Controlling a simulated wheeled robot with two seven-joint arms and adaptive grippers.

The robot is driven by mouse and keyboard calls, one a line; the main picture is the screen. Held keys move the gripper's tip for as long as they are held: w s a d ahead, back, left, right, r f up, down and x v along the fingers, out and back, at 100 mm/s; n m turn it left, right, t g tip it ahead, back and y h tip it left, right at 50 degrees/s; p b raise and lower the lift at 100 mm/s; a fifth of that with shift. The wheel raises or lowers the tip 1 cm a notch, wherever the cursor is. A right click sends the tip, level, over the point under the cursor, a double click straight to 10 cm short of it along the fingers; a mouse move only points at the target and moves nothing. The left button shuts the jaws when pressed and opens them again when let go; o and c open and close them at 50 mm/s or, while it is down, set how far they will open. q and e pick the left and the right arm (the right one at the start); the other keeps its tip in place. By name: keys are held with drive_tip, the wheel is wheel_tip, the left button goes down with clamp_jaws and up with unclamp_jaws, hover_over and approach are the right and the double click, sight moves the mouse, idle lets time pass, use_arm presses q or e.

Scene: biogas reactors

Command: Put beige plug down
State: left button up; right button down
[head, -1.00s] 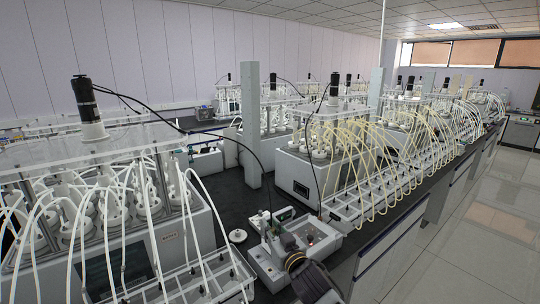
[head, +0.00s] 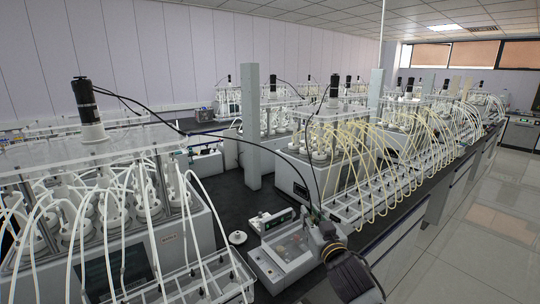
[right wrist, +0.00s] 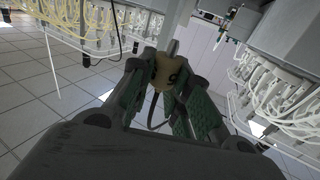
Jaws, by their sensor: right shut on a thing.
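My right gripper (head: 316,214) is raised over the right edge of a white box-like device (head: 272,274) on the dark bench. In the right wrist view, the green-padded fingers of this gripper (right wrist: 164,88) are shut on the beige plug (right wrist: 164,70), a small rounded piece with a dark spot. In the head view the plug is too small and covered to make out. My left gripper is not in view.
A white round cap (head: 237,238) lies on the bench left of the device. A reactor unit with white tubes (head: 150,235) stands at left, and one with yellow tubes (head: 345,185) behind right. A grey post (head: 251,125) rises from the bench. Dark bench shows between them.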

drive_tip(key=s+d+f+m+h, duration=0.1)
drive_tip(key=s+d+f, duration=0.3)
drive_tip(key=f, duration=0.5)
drive_tip(key=s+d+f+m+h, duration=0.1)
drive_tip(key=s+d+f, duration=0.4)
drive_tip(key=f, duration=0.5)
drive_tip(key=shift+d+h, duration=0.4)
drive_tip(key=shift+h, duration=0.5)
drive_tip(key=shift+s+f, duration=0.1)
drive_tip(key=s+f, duration=0.4)
drive_tip(key=f, duration=0.1)
drive_tip(key=shift+s+f, duration=0.3)
drive_tip(key=shift+f, duration=0.05)
drive_tip(key=shift+w, duration=0.1)
idle(1.7)
